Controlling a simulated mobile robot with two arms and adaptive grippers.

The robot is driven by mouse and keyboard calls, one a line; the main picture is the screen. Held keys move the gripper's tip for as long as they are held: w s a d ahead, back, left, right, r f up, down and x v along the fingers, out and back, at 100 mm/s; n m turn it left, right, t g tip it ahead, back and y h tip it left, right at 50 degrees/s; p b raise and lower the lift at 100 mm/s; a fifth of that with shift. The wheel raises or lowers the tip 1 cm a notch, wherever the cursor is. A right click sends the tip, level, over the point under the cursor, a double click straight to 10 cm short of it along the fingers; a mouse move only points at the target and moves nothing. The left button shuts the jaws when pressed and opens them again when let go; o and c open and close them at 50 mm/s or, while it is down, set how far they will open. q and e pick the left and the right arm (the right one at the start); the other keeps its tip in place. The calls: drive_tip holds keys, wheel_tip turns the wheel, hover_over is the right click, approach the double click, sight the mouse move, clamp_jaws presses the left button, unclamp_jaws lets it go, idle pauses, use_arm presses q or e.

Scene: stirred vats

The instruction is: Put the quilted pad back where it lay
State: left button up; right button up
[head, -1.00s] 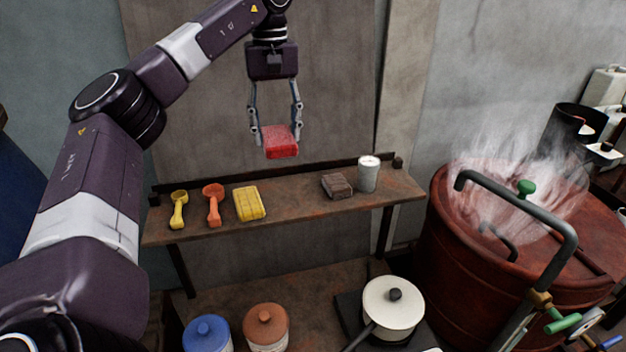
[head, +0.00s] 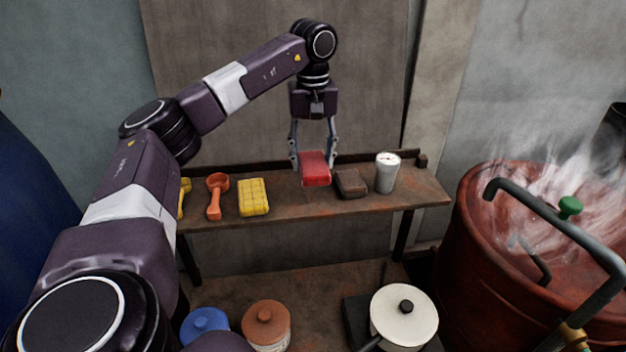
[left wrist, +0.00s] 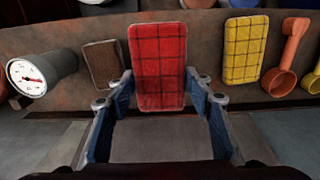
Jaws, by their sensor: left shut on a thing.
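The red quilted pad (head: 315,170) is held in my left gripper (head: 314,158), whose fingers are shut on its two sides. In the head view it hangs low over the shelf (head: 290,205), between the yellow quilted pad (head: 253,197) and the brown pad (head: 351,184). In the left wrist view the red pad (left wrist: 158,65) shows its grid stitching between the fingertips. I cannot tell whether its underside touches the shelf. My right gripper is not in view.
A white gauge-topped cylinder (head: 387,172) stands right of the brown pad. An orange scoop (head: 216,196) and a yellow scoop (head: 184,198) lie left. Below are a white lidded pot (head: 404,318), a brown jar (head: 266,325) and a blue jar (head: 205,326). A steaming red vat (head: 500,250) stands right.

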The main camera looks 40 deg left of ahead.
sight(312, 192)
use_arm(q)
drive_tip(key=shift+s+f, duration=0.25)
drive_tip(key=shift+f, duration=0.65)
drive_tip(key=shift+s+f+p, duration=0.1)
drive_tip(key=shift+f+p, duration=0.2)
wheel_tip(312, 192, down, 4)
drive_tip(key=shift+p, duration=0.6)
drive_tip(key=shift+f, duration=0.15)
drive_tip(key=o, duration=1)
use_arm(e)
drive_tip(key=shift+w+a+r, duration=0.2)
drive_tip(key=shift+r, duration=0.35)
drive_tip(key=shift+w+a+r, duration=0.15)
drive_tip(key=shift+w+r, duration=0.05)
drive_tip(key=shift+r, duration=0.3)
